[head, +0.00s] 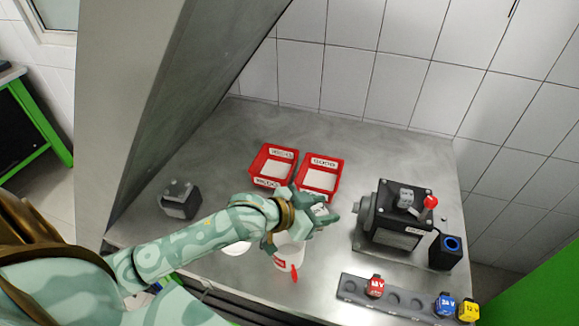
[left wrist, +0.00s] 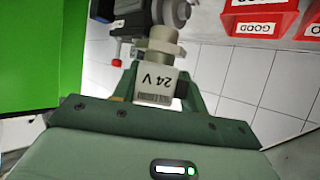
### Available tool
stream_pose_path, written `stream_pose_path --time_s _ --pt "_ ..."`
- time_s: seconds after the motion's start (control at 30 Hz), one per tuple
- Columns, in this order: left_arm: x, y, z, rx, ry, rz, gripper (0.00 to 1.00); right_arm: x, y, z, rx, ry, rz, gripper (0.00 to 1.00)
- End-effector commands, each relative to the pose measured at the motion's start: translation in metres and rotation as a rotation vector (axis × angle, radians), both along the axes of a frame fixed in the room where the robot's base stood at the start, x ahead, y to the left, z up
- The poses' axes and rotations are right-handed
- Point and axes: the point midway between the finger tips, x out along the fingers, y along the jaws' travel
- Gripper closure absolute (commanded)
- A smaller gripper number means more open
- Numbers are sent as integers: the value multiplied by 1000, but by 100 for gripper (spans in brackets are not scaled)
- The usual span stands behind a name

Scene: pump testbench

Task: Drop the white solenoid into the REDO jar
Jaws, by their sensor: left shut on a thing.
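The white solenoid (left wrist: 155,84), marked 24 V, is between the fingers of my left gripper in the left wrist view. My left gripper (head: 322,214) is shut on it, above the steel bench. In the head view the hand mostly hides the solenoid. A white jar (head: 288,252) with a red label stands below and left of the fingers, partly hidden by my wrist. Its label is too small to read, and its mouth is hidden. My right gripper is not in view.
Two red bins (head: 273,167) (head: 320,178) stand behind the hand. A black pump unit (head: 398,215) is to the right. A rack (head: 400,302) with red, blue and yellow solenoids lies in front. A dark grey block (head: 180,200) stands left.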

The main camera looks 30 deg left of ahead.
Motion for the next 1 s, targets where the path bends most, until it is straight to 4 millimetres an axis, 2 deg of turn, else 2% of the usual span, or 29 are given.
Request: stream_pose_path --time_s 0.03,0.1,0.2,0.3,0.47,0.8,1.0 --pt "-3 14 13 3 9 -19 86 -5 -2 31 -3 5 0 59" --pt "-7 31 12 -6 11 -33 86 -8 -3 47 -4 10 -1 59" --pt "-11 54 11 -13 6 -32 86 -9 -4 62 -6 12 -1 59" --pt "-12 67 9 -17 -1 -26 86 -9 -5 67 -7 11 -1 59" --pt "-12 72 -3 -21 -5 -21 86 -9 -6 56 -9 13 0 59" --pt "-13 71 -45 -21 -3 -22 86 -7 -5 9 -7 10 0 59" --pt "-12 71 -55 -22 -5 -21 86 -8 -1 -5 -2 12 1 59"
